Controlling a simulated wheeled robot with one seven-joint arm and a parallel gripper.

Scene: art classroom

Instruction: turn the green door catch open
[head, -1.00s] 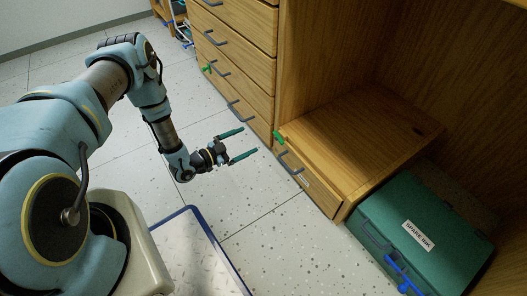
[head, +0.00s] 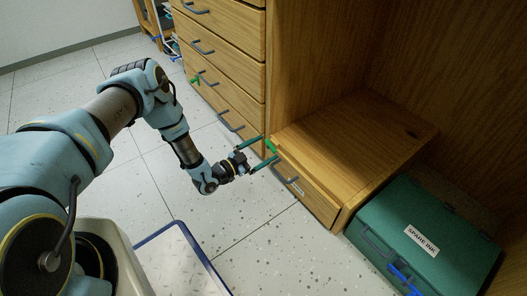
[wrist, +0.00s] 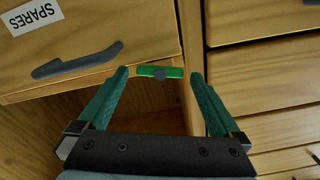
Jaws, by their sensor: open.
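The green door catch (head: 271,146) sits at the top left corner of the low wooden cabinet's front. My gripper (head: 269,150) is open, with green fingers reaching to either side of the catch. In the wrist view my gripper (wrist: 160,78) has one finger left of the bar and one right of it, with small gaps. Nothing is held.
A drawer labelled SPARES (wrist: 85,40) has a dark handle beside the catch. A stack of wooden drawers (head: 225,60) with dark handles stands left of it. Another green catch (head: 195,79) is farther back. A green SPARE INK case (head: 425,240) lies at right. The floor (head: 250,235) in front is clear.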

